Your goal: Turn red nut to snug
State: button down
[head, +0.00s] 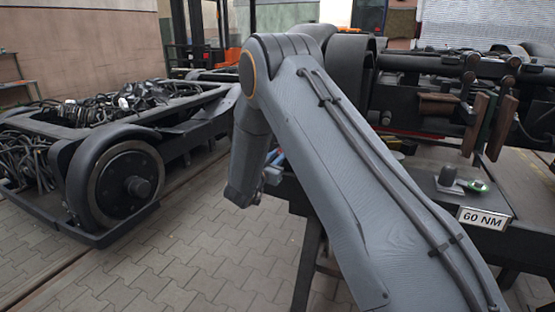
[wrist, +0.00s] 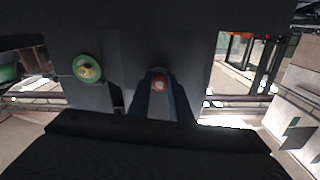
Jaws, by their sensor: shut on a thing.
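In the head view my grey arm bends down in front of the bogie, and the nut is hidden there. A green ring with a yellow centre (wrist: 87,69) is on the dark face to the left of the nut, apart from my fingers.
In the head view a dark bench at the right carries a green-marked tool (head: 471,184) and a "60 NM" sign (head: 482,219). A second bogie with a large wheel (head: 125,185) stands at the left. Paved floor (head: 190,250) lies open between them.

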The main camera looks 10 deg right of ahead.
jog(key=m+b, duration=0.2)
jog(key=m, duration=0.2)
jog(key=shift+a+m, duration=0.1)
jog(key=shift+m, duration=0.2)
jog(key=shift+w+a+r+m+b, duration=0.1)
jog(key=shift+m+b, duration=2.05)
jog(key=shift+m, duration=1)
jog(key=shift+r+m+b, duration=0.1)
jog(key=shift+m+b, duration=2)
jog(key=shift+m, duration=1.05)
jog(key=c, duration=1.6)
grip_release()
jog(key=v, duration=0.8)
